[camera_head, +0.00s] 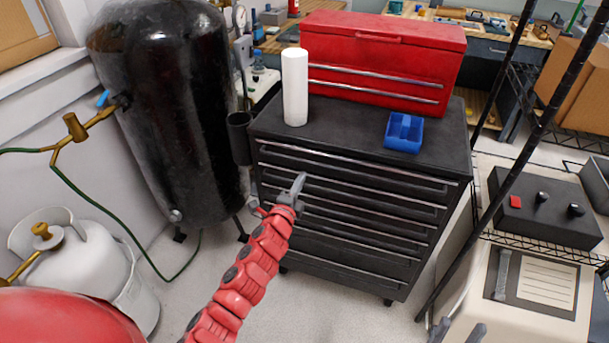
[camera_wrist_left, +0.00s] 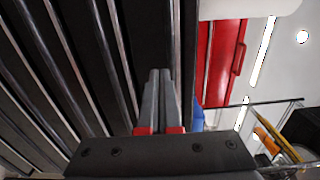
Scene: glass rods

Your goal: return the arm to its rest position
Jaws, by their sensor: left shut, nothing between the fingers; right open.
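My left arm (camera_head: 245,275) is red and reaches up from the bottom of the head view toward the black drawer cabinet (camera_head: 350,215). My left gripper (camera_head: 299,183) appears in front of the cabinet's upper drawers, pointing up. In the left wrist view its two grey fingers (camera_wrist_left: 160,95) lie side by side, shut with nothing between them. My right gripper (camera_head: 456,331) shows only its grey fingertips at the bottom right edge of the head view. They are apart and empty. The rest of the right arm is out of view.
On the cabinet top stand a white cylinder (camera_head: 295,88), a blue divided tray (camera_head: 404,131) and a red toolbox (camera_head: 385,58). A black tank (camera_head: 165,100) and a white gas bottle (camera_head: 80,265) stand left. A wire shelf with a black control box (camera_head: 545,207) is right.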

